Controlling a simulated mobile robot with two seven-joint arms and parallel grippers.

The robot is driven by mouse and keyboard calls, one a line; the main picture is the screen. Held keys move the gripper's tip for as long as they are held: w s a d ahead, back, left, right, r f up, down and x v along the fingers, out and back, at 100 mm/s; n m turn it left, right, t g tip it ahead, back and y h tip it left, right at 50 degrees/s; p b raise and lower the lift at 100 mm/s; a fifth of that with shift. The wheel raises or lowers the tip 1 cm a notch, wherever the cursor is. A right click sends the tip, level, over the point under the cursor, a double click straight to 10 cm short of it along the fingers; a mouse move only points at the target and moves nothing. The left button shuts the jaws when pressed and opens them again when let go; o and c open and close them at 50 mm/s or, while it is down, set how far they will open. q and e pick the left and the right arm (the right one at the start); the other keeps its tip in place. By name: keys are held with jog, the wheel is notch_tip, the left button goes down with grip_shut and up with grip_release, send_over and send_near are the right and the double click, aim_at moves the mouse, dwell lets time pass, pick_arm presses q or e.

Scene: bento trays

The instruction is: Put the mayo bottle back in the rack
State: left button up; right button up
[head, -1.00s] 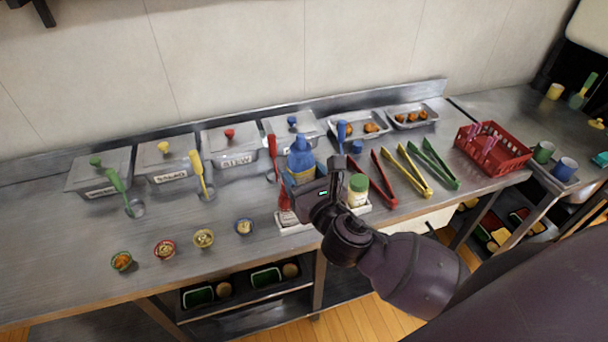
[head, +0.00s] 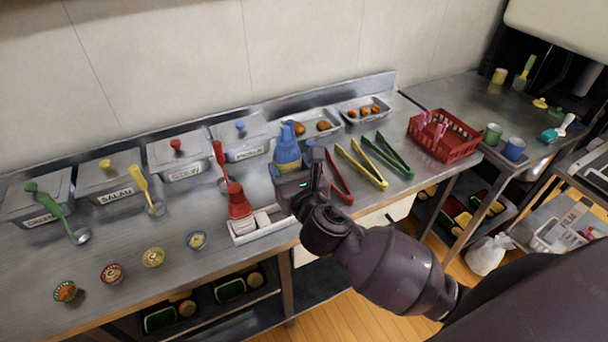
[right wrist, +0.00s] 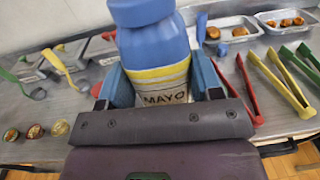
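The mayo bottle (head: 288,150) has a blue cap and body with a yellow band. In the right wrist view the bottle (right wrist: 158,60) stands upright between the two blue fingers, its MAYO label facing me. My right gripper (head: 297,178) is shut on it; in the wrist view the gripper (right wrist: 163,88) has a finger against each side. The white rack (head: 250,238) is at the counter's front edge, just left of and below the gripper. The red bottle (head: 240,203) is in the rack. The gripper hides the rack's right end and the bottle's base. My left gripper is not in view.
Red tongs (head: 338,180), yellow tongs (head: 362,166) and green tongs (head: 390,157) lie to the right. A red basket (head: 445,140) is beyond them. Lidded tins (head: 187,160) with ladles line the back left. Small bowls (head: 153,257) are at the front left.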

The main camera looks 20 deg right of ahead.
jog(key=w+f+b, duration=0.1)
jog(key=f+b, duration=0.1)
jog(key=f, duration=0.2)
jog(key=w+a+f+b, duration=0.1)
jog(key=w+f+b, duration=0.1)
jog(key=f, duration=0.3)
jog(key=w+f+b, duration=0.1)
jog(key=f+b, duration=0.2)
jog(key=f, duration=0.1)
jog(key=shift+w+a+f, duration=0.25)
jog(key=shift+w+f, duration=0.05)
jog(key=shift+f, duration=0.05)
pick_arm(q)
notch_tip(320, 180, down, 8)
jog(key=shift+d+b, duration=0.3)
jog(key=shift+b, duration=0.05)
pick_arm(e)
jog(key=shift+f, duration=0.15)
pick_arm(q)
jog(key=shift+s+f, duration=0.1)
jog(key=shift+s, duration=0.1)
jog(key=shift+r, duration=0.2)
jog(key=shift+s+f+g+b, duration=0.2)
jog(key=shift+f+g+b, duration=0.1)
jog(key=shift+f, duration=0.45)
pick_arm(e)
jog(key=shift+f, duration=0.9)
